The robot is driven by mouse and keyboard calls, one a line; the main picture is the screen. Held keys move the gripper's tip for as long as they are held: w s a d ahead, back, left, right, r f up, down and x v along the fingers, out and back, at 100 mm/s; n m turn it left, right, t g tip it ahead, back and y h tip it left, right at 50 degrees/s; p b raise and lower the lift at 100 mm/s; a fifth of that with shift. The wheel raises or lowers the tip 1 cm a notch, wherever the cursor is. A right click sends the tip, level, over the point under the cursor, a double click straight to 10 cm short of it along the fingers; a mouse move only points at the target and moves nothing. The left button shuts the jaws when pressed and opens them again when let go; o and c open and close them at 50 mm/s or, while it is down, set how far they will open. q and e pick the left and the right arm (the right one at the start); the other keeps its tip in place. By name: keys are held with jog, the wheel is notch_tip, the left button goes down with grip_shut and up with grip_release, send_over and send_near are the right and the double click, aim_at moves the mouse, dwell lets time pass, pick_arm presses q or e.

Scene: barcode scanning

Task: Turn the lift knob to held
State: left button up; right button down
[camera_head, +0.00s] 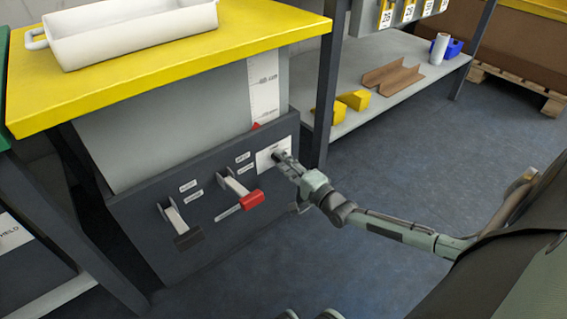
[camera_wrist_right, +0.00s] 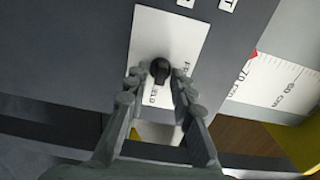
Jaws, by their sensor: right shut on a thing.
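The lift knob (camera_wrist_right: 160,70) is small and black, on a white plate (camera_wrist_right: 185,30) fixed to the dark front panel. In the wrist view, my right gripper (camera_wrist_right: 160,78) has one finger on each side of the knob and is shut on it. Printed words show on the plate beside and below the knob, partly covered; the lower one looks like HELD. Which word the knob points to cannot be told. In the head view, my right gripper (camera_head: 280,158) reaches the plate (camera_head: 266,160) from the right and hides the knob.
Left of the plate are a red-handled lever (camera_head: 240,189) and a black-handled lever (camera_head: 176,222). A height scale (camera_head: 264,90) with a red pointer is above. A yellow tabletop (camera_head: 120,75) carries a white tray (camera_head: 135,40). A dark post (camera_head: 328,90) stands close right.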

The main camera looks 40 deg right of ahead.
dwell(0.4)
jog(key=c, duration=1.6)
grip_release()
jog(key=s, duration=1.2)
jog(key=shift+d, duration=0.45)
jog(key=shift+s, duration=0.1)
